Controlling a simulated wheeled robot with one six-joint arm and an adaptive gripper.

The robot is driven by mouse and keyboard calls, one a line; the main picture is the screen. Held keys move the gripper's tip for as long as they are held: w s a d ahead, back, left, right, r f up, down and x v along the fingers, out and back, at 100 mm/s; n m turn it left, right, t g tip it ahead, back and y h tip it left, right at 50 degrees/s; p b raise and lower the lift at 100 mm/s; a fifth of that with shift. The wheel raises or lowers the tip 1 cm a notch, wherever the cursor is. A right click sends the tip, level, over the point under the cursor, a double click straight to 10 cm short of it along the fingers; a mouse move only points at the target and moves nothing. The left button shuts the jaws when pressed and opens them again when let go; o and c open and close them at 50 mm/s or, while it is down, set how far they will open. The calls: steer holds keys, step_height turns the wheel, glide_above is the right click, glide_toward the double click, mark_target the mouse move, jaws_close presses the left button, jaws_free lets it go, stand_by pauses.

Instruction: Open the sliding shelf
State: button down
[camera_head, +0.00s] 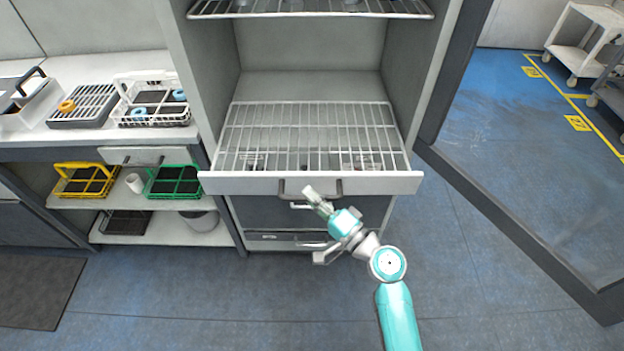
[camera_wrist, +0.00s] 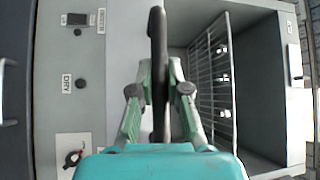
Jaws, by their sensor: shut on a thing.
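The sliding shelf is a wire rack (camera_head: 308,125) with a pale grey front panel (camera_head: 235,184), set in a tall grey cabinet. The panel spans the cabinet's front, and a bare strip shows behind the rack; I cannot tell exactly how far out it is. A dark bar handle (camera_head: 285,187) is on the panel's middle. My gripper (camera_head: 312,194) reaches it from below right. In the wrist view, the handle (camera_wrist: 158,45) runs between the two fingers of my gripper (camera_wrist: 158,95), which are shut on it. The rack (camera_wrist: 212,75) shows to the right there.
Another wire shelf (camera_head: 310,9) sits above. A lower drawer with its own handle is below the panel. A bench (camera_head: 75,140) with baskets stands left. A dark door frame (camera_head: 520,225) is at right.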

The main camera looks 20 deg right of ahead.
steer(key=shift+s+a, duration=0.25)
steer(key=shift+s, duration=0.55)
steer(key=shift+s+a, duration=0.25)
steer(key=shift+s, duration=0.5)
steer(key=c, duration=1.1)
jaws_free()
steer(key=shift+c, duration=0.2)
steer(key=v, duration=1.2)
